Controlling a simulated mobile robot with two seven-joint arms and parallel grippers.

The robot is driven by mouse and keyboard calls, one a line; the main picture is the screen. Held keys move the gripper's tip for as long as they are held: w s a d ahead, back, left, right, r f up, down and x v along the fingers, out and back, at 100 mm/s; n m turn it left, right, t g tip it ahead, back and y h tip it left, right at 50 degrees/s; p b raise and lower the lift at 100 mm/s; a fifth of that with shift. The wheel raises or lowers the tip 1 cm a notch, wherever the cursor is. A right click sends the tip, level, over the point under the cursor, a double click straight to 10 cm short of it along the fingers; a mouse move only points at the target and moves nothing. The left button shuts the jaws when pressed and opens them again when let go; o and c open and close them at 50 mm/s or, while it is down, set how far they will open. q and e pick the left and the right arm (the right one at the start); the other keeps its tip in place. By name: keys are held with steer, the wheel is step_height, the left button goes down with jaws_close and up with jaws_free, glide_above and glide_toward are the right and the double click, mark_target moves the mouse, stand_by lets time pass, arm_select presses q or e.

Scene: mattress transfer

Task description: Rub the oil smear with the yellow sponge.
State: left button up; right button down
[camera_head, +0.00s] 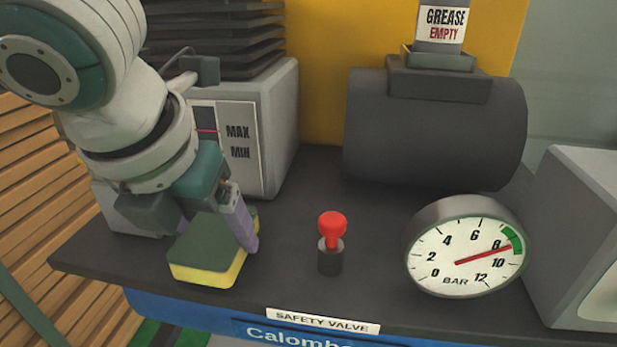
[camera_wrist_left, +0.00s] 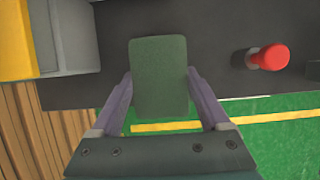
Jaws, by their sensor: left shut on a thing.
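The yellow sponge (camera_head: 207,272) has a dark green top layer and sits at or just above the dark bench top, near its front left edge. My left gripper (camera_head: 220,232) is shut on it, one purple finger along its right side. In the left wrist view the sponge's green face (camera_wrist_left: 160,90) lies between both fingers of the left gripper (camera_wrist_left: 160,78). I see no oil smear in either view; whether it lies under the sponge I cannot tell. My right gripper is not in view.
A red-topped safety valve (camera_head: 331,235) stands to the sponge's right. Further right is a pressure gauge (camera_head: 465,248). A grey box with MAX/MIN marks (camera_head: 270,130) and a dark cylinder (camera_head: 435,130) stand behind. The dark bench top (camera_head: 285,235) is clear between sponge and valve.

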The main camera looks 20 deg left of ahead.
arm_select(q)
steer(key=shift+f+b, duration=0.4)
steer(key=shift+f, duration=0.55)
steer(key=shift+w, duration=0.1)
